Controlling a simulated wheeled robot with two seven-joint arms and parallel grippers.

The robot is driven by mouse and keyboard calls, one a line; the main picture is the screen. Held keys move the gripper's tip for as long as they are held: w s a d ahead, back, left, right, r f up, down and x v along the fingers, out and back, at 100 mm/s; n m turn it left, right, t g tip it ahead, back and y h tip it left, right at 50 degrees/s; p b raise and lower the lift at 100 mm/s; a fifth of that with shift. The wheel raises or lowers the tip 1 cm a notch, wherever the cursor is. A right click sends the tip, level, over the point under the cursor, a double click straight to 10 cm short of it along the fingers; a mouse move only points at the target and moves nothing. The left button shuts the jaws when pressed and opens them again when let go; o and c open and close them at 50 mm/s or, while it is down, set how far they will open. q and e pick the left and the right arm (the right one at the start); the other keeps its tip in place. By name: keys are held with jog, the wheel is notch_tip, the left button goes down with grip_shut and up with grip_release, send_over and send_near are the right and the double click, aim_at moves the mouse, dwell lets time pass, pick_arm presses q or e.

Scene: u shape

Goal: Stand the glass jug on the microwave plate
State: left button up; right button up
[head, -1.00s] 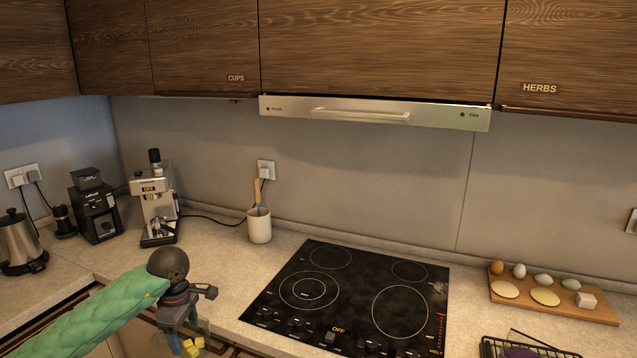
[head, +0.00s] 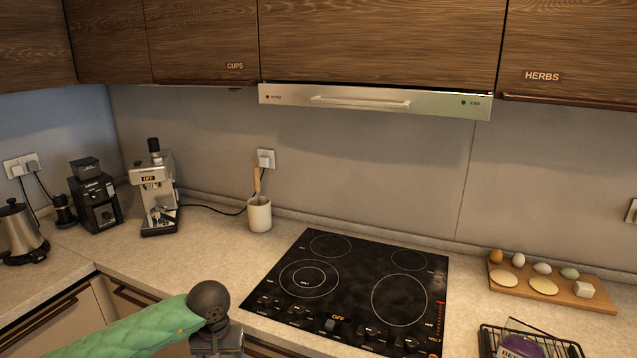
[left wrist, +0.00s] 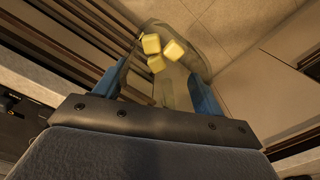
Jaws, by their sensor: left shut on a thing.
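My left gripper (left wrist: 165,97) is shut on the clear glass jug (left wrist: 188,38), whose see-through wall shows between the two blue fingers in the left wrist view. Several yellow cubes (left wrist: 156,62) show in the jug. In the head view my left arm comes in at the bottom, in front of the counter; its fingers and the jug are below the picture edge. The microwave plate is not in view. My right gripper is not in view.
A black cooktop (head: 352,285) is set in the counter. An espresso machine (head: 155,190), a white utensil pot (head: 259,214) and a wooden egg board (head: 590,296) stand behind. A wire basket (head: 487,345) is at bottom right. Drawer fronts (head: 75,310) face me at left.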

pick_arm(q)
jog(key=shift+s+d+f+m, duration=0.4)
jog(key=shift+s+d+f, duration=0.1)
jog(key=shift+s+d, duration=0.35)
jog(key=shift+w+d+r, duration=0.1)
jog(key=shift+w+r, duration=0.3)
jog(key=shift+r, duration=0.1)
